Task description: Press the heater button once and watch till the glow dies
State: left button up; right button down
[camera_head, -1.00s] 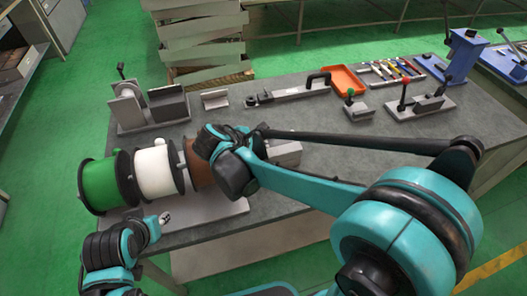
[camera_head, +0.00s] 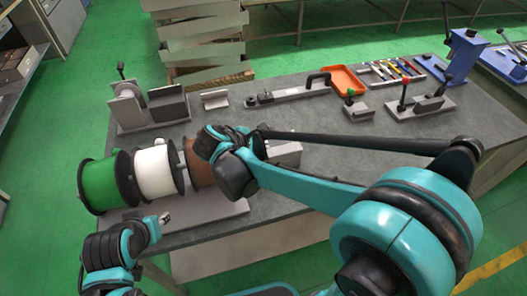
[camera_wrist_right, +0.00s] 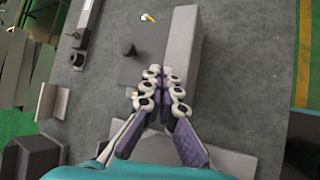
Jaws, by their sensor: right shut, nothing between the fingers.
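My right gripper (camera_wrist_right: 162,78) is shut with nothing between its fingertips, which show over a dark grey block (camera_wrist_right: 140,50) in the right wrist view. A long light grey box (camera_wrist_right: 182,55) stands beside that block. A grey box, likely the same unit, shows partly behind my right wrist in the head view (camera_head: 287,153). A small yellow-and-white part (camera_wrist_right: 149,18) sits at the unit's far end. I cannot make out which part is the heater button, and I see no glow. My left gripper (camera_head: 165,217) is at the table's front left edge; its jaws are too small to read.
Green (camera_head: 103,182), white (camera_head: 154,167) and brown spools stand at the left. Fixtures, a black-handled bar (camera_head: 292,92), an orange tray (camera_head: 349,80) and several coloured tools (camera_head: 396,70) line the back. The grey table (camera_head: 335,165) has clear room right of the gripper.

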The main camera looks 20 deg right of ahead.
jog(key=shift+f, duration=0.35)
jog(key=shift+f+b, duration=0.45)
jog(key=shift+b, duration=0.1)
dwell(0.4)
dwell(0.4)
jog(key=shift+r+p, duration=0.8)
jog(key=shift+r, duration=0.1)
jog(key=shift+r, duration=0.1)
notch_tip(320, 180, up, 5)
jog(key=p, duration=0.4)
dwell(0.5)
